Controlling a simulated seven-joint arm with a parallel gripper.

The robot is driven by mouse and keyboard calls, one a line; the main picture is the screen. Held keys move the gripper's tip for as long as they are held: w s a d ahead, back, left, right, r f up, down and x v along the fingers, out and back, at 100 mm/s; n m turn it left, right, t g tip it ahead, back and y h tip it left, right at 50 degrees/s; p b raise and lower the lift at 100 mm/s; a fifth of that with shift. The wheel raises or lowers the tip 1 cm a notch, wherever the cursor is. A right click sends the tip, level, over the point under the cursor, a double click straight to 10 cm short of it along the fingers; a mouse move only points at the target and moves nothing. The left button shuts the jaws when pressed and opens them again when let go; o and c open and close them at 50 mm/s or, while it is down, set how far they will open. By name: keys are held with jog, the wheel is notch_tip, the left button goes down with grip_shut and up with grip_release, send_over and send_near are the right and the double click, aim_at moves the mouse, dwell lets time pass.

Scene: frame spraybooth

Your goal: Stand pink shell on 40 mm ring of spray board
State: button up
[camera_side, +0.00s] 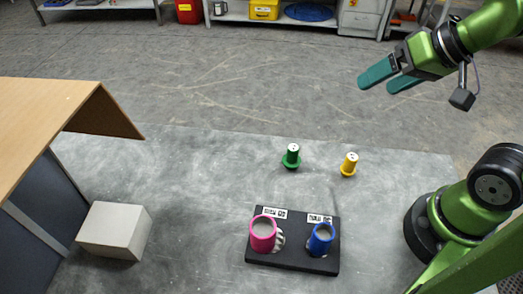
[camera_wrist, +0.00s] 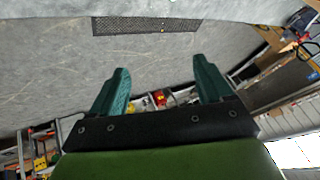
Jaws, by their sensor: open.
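The pink shell (camera_side: 263,236) is a short open-topped cup shape at the left of the black spray board (camera_side: 290,259) in the side view. A pale striped ring shows partly at its right side; whether the shell stands on it or beside it I cannot tell. A blue shell (camera_side: 321,240) is at the board's right, with pale stripes at its left edge. Two white labels lie along the board's back edge, too small to read surely. My gripper (camera_side: 383,79) is open and empty, high above and behind the board; its two teal fingers also show in the wrist view (camera_wrist: 160,75).
A green peg-like piece (camera_side: 291,156) and a yellow one (camera_side: 349,165) stand behind the board. A grey block (camera_side: 114,230) lies at the left by a wooden-topped bench (camera_side: 50,105). The grey surface between block and board is clear.

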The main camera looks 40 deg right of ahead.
jog(key=n+g+h, duration=0.2)
jog(key=n+g, duration=0.5)
send_over(264, 232)
notch_tip(264, 232, down, 4)
jog(key=f, duration=1.1)
jog(key=shift+s+d, duration=0.1)
jog(key=shift+d, duration=0.1)
jog(key=shift+a+f, duration=0.15)
jog(key=shift+f, duration=1.2)
jog(key=shift+a+f, duration=0.1)
jog(key=shift+f, duration=1.25)
